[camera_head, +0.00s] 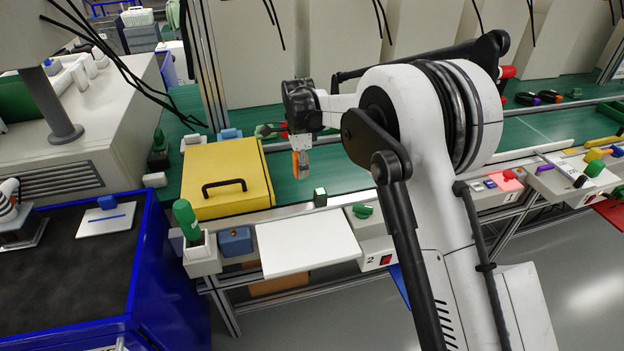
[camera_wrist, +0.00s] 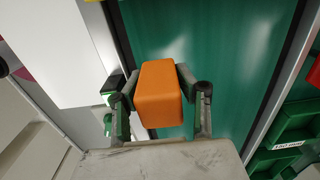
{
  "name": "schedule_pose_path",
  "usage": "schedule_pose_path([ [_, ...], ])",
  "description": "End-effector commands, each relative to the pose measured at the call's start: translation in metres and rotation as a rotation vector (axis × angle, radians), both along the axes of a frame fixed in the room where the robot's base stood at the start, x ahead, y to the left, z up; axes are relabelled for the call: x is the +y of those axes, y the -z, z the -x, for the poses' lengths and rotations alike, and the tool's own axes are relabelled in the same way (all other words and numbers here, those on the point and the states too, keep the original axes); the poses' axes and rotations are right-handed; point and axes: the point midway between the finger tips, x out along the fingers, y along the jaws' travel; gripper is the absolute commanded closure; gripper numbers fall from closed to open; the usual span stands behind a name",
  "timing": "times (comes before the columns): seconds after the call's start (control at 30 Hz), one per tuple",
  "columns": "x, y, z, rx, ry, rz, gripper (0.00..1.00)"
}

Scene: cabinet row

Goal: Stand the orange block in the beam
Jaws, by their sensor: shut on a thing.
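The orange block (camera_wrist: 160,98) is between the fingers of my gripper (camera_wrist: 158,84) in the wrist view, with a finger against each side. In the head view the orange block (camera_head: 300,167) shows as a small upright shape below my gripper (camera_head: 301,154), over the green work surface (camera_head: 330,172). I cannot tell whether its lower end touches the surface. No beam of light is visible. A small green and white box (camera_head: 320,197) stands on the front edge near the block; I cannot tell whether it belongs to the beam.
A yellow box (camera_head: 227,165) with a black handle stands left of my gripper. A white panel (camera_head: 307,243) sticks out in front. Green bins (camera_wrist: 285,135) are at the right in the wrist view. Green surface around the block is mostly clear.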

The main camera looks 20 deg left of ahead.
Motion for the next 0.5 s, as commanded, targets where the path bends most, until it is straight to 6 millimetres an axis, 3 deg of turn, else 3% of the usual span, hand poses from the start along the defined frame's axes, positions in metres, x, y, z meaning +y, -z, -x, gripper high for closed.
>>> schedule_pose_path([
  [0.2,-0.017,0.020,-0.029,0.000,0.000,0.000,0.97],
  [0.5,-0.022,0.037,-0.035,0.000,0.000,0.000,0.97],
])
